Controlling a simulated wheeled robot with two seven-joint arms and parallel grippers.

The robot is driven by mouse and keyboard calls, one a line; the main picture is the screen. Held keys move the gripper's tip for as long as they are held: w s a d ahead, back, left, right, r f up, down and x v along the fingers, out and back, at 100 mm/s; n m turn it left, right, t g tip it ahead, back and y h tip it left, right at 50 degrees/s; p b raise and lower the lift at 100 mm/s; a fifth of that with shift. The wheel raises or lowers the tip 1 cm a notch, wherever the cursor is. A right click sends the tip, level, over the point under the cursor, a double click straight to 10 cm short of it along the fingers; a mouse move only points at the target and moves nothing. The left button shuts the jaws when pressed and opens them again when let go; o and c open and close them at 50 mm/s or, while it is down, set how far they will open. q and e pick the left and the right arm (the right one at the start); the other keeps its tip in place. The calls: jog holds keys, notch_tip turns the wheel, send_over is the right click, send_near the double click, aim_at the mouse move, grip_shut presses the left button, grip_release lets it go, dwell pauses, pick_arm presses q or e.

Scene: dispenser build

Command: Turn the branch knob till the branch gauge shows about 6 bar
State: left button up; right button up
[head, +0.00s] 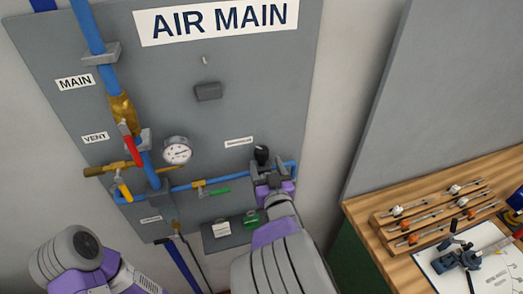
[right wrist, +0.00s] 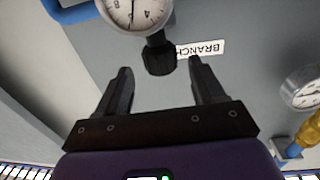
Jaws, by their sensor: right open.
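The black branch knob (right wrist: 159,60) shows in the right wrist view below the branch gauge (right wrist: 137,10), near an upside-down BRANCH label (right wrist: 208,48). The gauge is cut off by the top edge; its needle shows, but I cannot read the pressure surely. My right gripper (right wrist: 160,68) is open, with one finger on each side of the knob in the picture and visible gaps to both. I cannot tell how deep the knob sits between them. In the head view my right gripper (head: 270,178) is at the panel's lower right. My left gripper is out of view.
The grey AIR MAIN panel (head: 270,80) carries blue pipes, a red-handled valve (head: 131,148), a green-handled valve (head: 216,191) and another gauge (head: 177,150). A wooden bench (head: 375,235) with a rack and tools stands at the right.

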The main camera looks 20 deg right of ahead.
aim_at(261, 159)
jog(key=w, duration=0.5)
jog(key=shift+w+d+f, duration=0.1)
jog(key=shift+w, duration=0.15)
jog(key=shift+w, duration=0.1)
jog(key=shift+c, duration=0.4)
jog(key=c, duration=0.9)
jog(key=shift+o, duration=0.2)
jog(key=shift+m+h, duration=0.7)
jog(key=shift+h, duration=0.4)
jog(key=shift+m+g+h, duration=0.4)
jog(key=shift+m+h, duration=0.4)
jog(key=shift+h, duration=0.4)
